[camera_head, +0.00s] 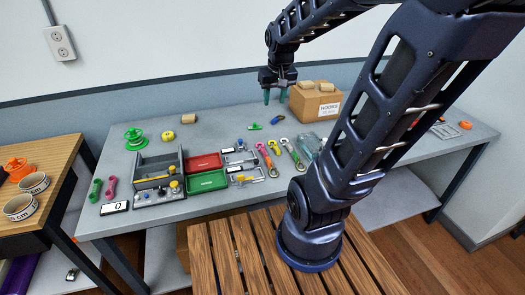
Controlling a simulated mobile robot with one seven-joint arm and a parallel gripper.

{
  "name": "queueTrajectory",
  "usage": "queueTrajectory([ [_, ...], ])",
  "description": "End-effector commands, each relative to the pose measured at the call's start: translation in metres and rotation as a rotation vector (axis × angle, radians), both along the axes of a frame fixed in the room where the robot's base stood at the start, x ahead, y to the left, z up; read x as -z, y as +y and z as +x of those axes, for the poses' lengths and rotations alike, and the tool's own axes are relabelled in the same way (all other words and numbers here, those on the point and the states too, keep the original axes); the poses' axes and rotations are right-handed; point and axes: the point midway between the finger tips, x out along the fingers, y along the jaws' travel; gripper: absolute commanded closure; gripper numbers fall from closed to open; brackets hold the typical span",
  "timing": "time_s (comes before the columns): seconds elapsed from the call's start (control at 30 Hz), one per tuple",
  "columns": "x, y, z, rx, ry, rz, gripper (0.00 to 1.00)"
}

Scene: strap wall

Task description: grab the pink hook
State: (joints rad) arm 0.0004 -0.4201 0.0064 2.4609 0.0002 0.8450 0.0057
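A long hook with a pink shank (264,153) lies on the grey workbench (225,122), right of the red and green trays. It appears to be the pink hook. A small pink piece (110,187) with wider ends lies at the bench's left end; its exact kind is too small to tell. My gripper (275,97) hangs above the rear of the bench, pointing down. Its two teal fingertips are apart with nothing visible between them. It is behind the pink-shanked hook in the picture and well clear of it.
A yellow-green hook (293,155) lies close right of the pink-shanked one. Red (204,163) and green (207,181) trays and a grey organiser (158,178) stand left. A cardboard box (315,103) stands right of my gripper. The bench's rear middle is mostly clear.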

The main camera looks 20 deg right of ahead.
Motion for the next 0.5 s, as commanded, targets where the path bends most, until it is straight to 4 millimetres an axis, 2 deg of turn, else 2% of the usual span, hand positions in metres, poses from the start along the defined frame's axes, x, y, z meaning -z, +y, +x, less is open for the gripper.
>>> queueTrajectory([
  [0.2, 0.034, 0.001, 0.039, 0.000, 0.067, 0.000, 0.60],
  [0.5, 0.089, 0.003, 0.086, -0.001, 0.150, 0.000, 0.60],
])
